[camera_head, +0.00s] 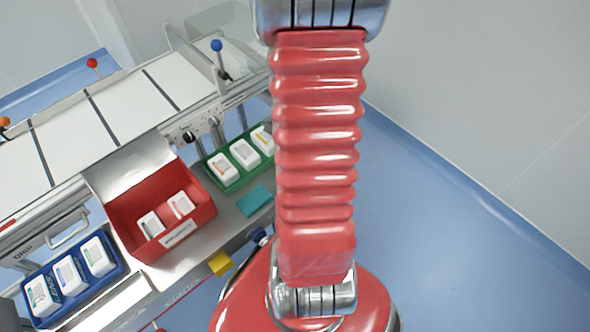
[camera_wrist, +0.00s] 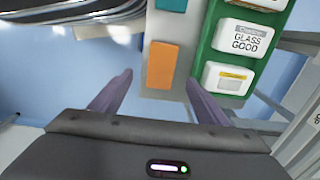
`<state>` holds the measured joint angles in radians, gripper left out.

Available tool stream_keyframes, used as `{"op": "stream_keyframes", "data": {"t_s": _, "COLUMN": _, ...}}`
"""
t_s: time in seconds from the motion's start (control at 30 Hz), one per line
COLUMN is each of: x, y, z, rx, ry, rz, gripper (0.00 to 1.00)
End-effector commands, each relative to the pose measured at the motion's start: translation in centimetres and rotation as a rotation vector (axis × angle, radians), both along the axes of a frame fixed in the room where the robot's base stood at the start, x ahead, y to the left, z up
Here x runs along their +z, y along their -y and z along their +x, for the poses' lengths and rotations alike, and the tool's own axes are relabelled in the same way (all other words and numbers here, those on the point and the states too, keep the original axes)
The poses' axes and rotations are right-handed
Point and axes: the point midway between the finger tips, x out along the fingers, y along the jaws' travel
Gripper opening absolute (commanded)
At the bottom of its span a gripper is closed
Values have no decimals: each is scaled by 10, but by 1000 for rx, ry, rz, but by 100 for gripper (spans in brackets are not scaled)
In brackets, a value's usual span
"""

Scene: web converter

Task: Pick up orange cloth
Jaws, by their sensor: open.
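The orange cloth (camera_wrist: 160,65) shows in the wrist view as a flat orange rectangle on the pale shelf, just beyond and between my fingers. My gripper (camera_wrist: 158,82) is open, with its two purple-grey fingers spread apart and nothing between them. The cloth looks apart from both fingers. In the head view I cannot make out the orange cloth; my red arm covers that part of the scene. A teal cloth (camera_head: 255,201) lies on the shelf in the head view, and its edge also shows above the orange cloth in the wrist view (camera_wrist: 172,12).
A green tray (camera_head: 229,187) with white packs stands close beside the cloths. A red bin (camera_head: 205,213) and a blue tray (camera_head: 123,268) with packs stand to the left. A yellow block (camera_head: 220,263) is at the shelf's front. Blue floor (camera_head: 440,230) at right is clear.

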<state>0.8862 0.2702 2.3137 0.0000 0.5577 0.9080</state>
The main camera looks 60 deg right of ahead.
Motion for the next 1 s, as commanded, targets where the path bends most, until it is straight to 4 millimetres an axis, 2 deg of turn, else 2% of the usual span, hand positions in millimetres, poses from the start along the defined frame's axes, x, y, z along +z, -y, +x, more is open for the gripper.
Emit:
{"op": "stream_keyframes", "data": {"t_s": 0.1, "x": -14, "y": 0, "z": 0, "rx": 0, "ry": -2, "rz": 2, "gripper": 69}}
{"op": "stream_keyframes", "data": {"t_s": 0.3, "x": -31, "y": 0, "z": 0, "rx": 0, "ry": -2, "rz": 1, "gripper": 69}}
{"op": "stream_keyframes", "data": {"t_s": 0.77, "x": -35, "y": 0, "z": 0, "rx": 1, "ry": 0, "rz": 0, "gripper": 69}}
{"op": "stream_keyframes", "data": {"t_s": 1.0, "x": -54, "y": 2, "z": 1, "rx": 1, "ry": -2, "rz": 2, "gripper": 69}}
